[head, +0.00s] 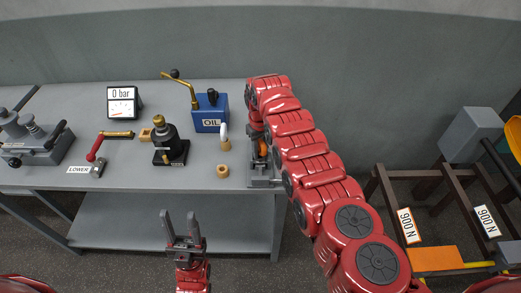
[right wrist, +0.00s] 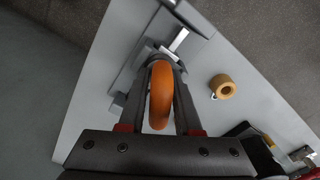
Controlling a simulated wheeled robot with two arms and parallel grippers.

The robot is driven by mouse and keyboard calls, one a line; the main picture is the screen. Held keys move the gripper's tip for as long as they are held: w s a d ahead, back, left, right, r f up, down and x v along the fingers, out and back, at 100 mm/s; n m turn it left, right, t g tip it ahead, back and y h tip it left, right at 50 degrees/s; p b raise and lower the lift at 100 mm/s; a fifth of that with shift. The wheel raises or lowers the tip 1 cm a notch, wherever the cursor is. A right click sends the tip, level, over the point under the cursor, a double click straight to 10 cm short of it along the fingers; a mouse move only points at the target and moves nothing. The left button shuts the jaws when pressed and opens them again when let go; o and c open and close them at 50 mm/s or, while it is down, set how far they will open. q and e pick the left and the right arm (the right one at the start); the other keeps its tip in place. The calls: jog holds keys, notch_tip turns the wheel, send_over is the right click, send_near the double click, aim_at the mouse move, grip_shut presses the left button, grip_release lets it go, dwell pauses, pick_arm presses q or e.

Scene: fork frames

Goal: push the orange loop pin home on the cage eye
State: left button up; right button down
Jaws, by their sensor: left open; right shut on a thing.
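The orange loop pin (right wrist: 161,95) shows large in the right wrist view, between the two fingers of my right gripper (right wrist: 165,100), which is shut on it. In the head view only a small orange part of the pin (head: 263,148) shows beside my right arm. A grey metal fixture, seemingly the cage (head: 262,183), stands under it at the table's right end. In the right wrist view a bright metal bar (right wrist: 179,39) shows just past the loop. The eye and the pin's seating are hidden. My left gripper (head: 182,226) is open and empty in front of the table.
A dark rack (head: 392,205) with weight labels stands right of the table.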

aim_at(260, 141)
jog(key=shift+r, duration=0.1)
jog(key=shift+w+r+p, duration=0.1)
jog(key=shift+r+p, duration=0.7)
jog(key=shift+r, duration=0.2)
jog(key=shift+r+p, duration=0.5)
jog(key=shift+r, duration=0.55)
jog(key=shift+f+b, duration=1.7)
jog(key=shift+f, duration=0.6)
jog(key=shift+r, duration=0.15)
jog(key=shift+r+p, duration=0.65)
jog(key=shift+r, duration=0.25)
jog(key=shift+r+p, duration=0.35)
jog(key=shift+r, duration=0.9)
